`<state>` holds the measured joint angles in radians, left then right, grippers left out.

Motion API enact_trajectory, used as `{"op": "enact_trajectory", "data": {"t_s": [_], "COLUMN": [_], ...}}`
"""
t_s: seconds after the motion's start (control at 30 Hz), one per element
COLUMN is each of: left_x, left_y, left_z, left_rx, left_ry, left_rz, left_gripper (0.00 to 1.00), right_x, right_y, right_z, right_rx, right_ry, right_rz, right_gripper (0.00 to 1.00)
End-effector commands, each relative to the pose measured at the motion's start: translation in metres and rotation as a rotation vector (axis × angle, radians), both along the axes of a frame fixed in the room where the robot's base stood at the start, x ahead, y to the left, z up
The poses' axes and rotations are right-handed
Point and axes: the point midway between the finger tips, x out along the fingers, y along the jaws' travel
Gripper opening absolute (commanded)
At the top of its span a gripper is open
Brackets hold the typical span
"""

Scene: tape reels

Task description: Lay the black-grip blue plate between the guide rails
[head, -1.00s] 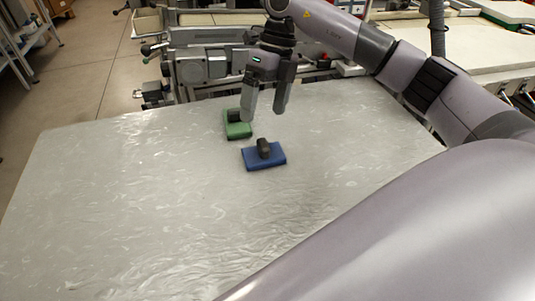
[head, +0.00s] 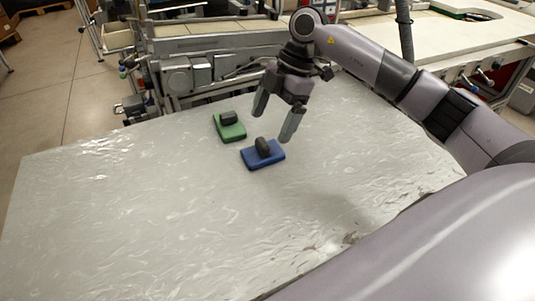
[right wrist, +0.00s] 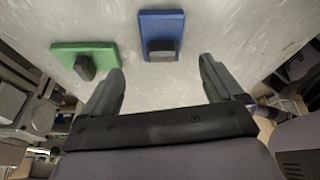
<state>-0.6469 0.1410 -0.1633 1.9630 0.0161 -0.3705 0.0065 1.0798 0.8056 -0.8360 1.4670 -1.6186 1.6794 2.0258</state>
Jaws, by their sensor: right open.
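A blue plate (head: 270,156) with a black grip (head: 262,146) lies flat on the table, near its far edge. In the right wrist view the blue plate (right wrist: 157,24) is at the top, ahead of and between the open fingers. My right gripper (head: 273,122) is open and empty, above the table and just beyond the blue plate, apart from it. It also shows in the right wrist view (right wrist: 160,85). My left gripper is not in view. I cannot make out guide rails on the table.
A green plate (head: 236,132) with a dark grip lies just behind and left of the blue one. The grey table (head: 130,215) is clear at left and front. Machinery (head: 200,72) stands beyond the far edge.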

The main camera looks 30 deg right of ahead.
Motion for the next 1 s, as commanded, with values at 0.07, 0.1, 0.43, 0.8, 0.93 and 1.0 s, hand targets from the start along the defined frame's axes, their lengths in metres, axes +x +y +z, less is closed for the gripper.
{"op": "enact_trajectory", "data": {"t_s": [0.07,0.1,0.43,0.8,0.93,1.0], "left_x": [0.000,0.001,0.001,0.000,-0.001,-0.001], "left_y": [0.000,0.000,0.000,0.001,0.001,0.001], "left_z": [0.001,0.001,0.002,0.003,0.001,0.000], "left_rx": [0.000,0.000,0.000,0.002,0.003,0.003], "left_ry": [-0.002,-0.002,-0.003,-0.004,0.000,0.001], "left_rz": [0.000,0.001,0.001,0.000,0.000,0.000], "left_gripper": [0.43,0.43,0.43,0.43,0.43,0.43], "right_x": [0.001,0.001,0.001,0.001,0.002,0.002], "right_y": [0.001,0.001,0.010,0.029,0.030,0.030], "right_z": [0.000,-0.001,-0.021,-0.064,-0.067,-0.067], "right_rx": [0.004,0.006,0.008,0.008,0.008,0.008], "right_ry": [0.021,0.028,0.046,0.046,0.043,0.043], "right_rz": [-0.069,-0.095,-0.144,-0.141,-0.142,-0.142], "right_gripper": [0.94,0.94,0.94,0.94,0.94,0.94]}}
